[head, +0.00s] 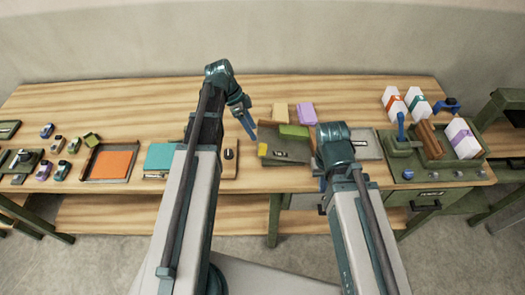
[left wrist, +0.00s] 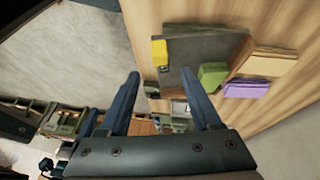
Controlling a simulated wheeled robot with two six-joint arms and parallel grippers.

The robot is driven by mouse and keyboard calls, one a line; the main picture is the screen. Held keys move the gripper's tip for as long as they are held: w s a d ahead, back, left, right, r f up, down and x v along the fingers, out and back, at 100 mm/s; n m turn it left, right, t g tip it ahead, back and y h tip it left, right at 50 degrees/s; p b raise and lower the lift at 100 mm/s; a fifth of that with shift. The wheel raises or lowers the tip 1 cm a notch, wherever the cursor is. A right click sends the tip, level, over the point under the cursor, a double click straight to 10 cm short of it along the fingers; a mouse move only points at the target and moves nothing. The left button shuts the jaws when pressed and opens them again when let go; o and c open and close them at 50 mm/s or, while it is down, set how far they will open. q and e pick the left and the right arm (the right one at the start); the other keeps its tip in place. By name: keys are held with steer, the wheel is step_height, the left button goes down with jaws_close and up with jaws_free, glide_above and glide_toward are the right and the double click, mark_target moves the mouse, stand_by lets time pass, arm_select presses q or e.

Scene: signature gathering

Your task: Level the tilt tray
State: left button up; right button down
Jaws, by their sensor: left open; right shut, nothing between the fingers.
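The grey tilt tray (head: 285,153) stands at mid-table with a yellow tab (head: 262,149) at its left edge. A green block (head: 294,131) is at its back. The tray (left wrist: 205,52), yellow tab (left wrist: 159,53) and green block (left wrist: 213,75) also show in the left wrist view. I cannot tell the tray's tilt. My left gripper (head: 249,126) is open and empty, above and beside the tray's left back corner; its fingers (left wrist: 163,98) show apart in the left wrist view. My right gripper (head: 323,186) is shut and empty near the table's front edge, mostly hidden by its arm.
A cream block (head: 280,111) and a purple block (head: 306,114) lie behind the tray. A teal book (head: 160,157) and an orange-lined tray (head: 109,164) are to the left, with several toy cars beyond. A green station (head: 437,167) with white boxes stands right.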

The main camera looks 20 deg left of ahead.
mark_target(261, 145)
arm_select(q)
steer(key=b+x, duration=0.7)
steer(key=x, duration=0.2)
steer(key=shift+d+f+b, duration=0.1)
steer(key=shift+f+b, duration=0.3)
jaws_close()
stand_by(0.9)
